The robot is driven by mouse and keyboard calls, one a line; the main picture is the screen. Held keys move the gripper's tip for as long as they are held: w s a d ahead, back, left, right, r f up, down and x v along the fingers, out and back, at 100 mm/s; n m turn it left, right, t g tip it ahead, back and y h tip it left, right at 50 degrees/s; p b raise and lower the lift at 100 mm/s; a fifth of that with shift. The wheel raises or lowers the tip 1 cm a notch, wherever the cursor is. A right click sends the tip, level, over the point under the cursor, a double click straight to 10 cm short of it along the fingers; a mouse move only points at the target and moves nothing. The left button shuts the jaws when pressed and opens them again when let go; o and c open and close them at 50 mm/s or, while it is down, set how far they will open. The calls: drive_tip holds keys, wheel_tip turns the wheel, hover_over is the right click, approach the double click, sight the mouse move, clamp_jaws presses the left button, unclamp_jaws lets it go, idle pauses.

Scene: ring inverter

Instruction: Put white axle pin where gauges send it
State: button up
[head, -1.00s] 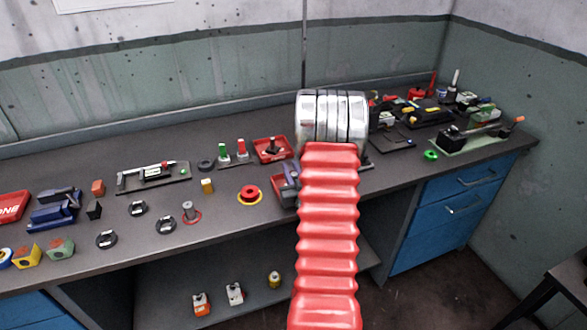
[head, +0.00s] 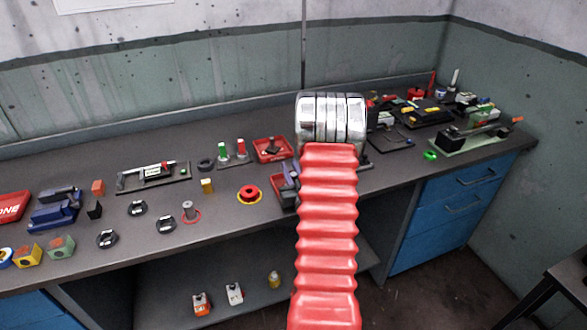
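A pale grey-white upright pin (head: 188,209) stands inside a red ring mark on the bench; it may be the white axle pin, but its colour is not clear. Three dark round pieces with small white faces, which look like gauges, lie to its left: an upper one (head: 138,208), a middle one (head: 166,224) and a lower one (head: 107,239). Their readings are too small to make out. My arm's red bellows and silver joint cover the centre right of the head view. My gripper is not visible, and the bench behind the arm is hidden.
A black fixture (head: 153,177) and two red trays, one at the back (head: 272,149), stand on the bench (head: 110,265). Tools crowd the right end. A lower shelf (head: 180,285) holds small containers.

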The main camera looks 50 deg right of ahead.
drive_tip(key=o, duration=0.4)
drive_tip(key=shift+s+a+f+g, duration=0.1)
drive_tip(key=shift+s+f+g, duration=0.05)
drive_tip(key=shift+f, duration=0.35)
drive_tip(key=shift+s+f+g, duration=0.1)
drive_tip(key=shift+f+g, duration=0.05)
drive_tip(key=shift+f, duration=0.3)
drive_tip(key=shift+w+r, duration=0.1)
drive_tip(key=shift+r, duration=0.4)
drive_tip(key=v, duration=1.1)
drive_tip(key=shift+s+a+r, duration=0.15)
drive_tip(key=shift+s+r, duration=0.15)
drive_tip(key=shift+w, duration=0.1)
